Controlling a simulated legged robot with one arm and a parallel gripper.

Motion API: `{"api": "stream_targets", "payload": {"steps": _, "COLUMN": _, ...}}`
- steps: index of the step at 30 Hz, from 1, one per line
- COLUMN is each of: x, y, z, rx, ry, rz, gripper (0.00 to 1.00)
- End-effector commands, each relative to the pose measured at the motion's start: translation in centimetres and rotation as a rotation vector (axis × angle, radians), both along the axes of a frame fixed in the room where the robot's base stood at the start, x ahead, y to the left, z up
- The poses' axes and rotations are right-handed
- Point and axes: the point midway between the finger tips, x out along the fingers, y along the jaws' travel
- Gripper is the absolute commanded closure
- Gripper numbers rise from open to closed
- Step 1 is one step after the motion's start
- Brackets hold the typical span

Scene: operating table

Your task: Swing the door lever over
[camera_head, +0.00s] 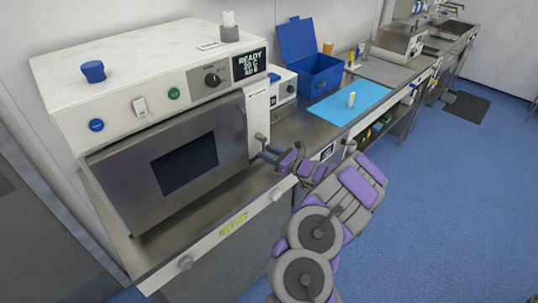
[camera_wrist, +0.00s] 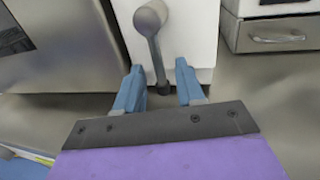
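The grey door lever (camera_wrist: 155,45) hangs down from a round hub on the white front panel of a benchtop machine, its lower end tilted slightly right in the wrist view. In the head view the lever (camera_head: 260,137) is small, right of the steel door (camera_head: 185,165) with its dark window. My gripper (camera_wrist: 160,88) is open, its blue fingers either side of the lever's lower end in the picture, with gaps showing. Whether the lever is fully between them in depth is unclear. The head view shows my gripper (camera_head: 268,153) close to the panel.
The machine (camera_head: 120,105) stands on a steel counter. A smaller white unit (camera_head: 283,88), an open blue box (camera_head: 318,75) and a blue mat (camera_head: 348,101) with a small bottle (camera_head: 351,99) lie to the right.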

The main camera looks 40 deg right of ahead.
Motion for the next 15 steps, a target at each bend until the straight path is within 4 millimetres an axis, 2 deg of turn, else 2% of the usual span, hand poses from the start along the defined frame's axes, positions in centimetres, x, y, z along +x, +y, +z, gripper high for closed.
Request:
{"api": "stream_targets", "payload": {"steps": 6, "x": 0.02, "y": -0.08, "z": -0.05, "rx": 0.001, "ry": 0.001, "rz": 0.0, "gripper": 0.62}}
{"api": "stream_targets", "payload": {"steps": 15, "x": 0.01, "y": -0.08, "z": -0.04, "rx": 0.001, "ry": 0.001, "rz": 0.0, "gripper": 0.91}}
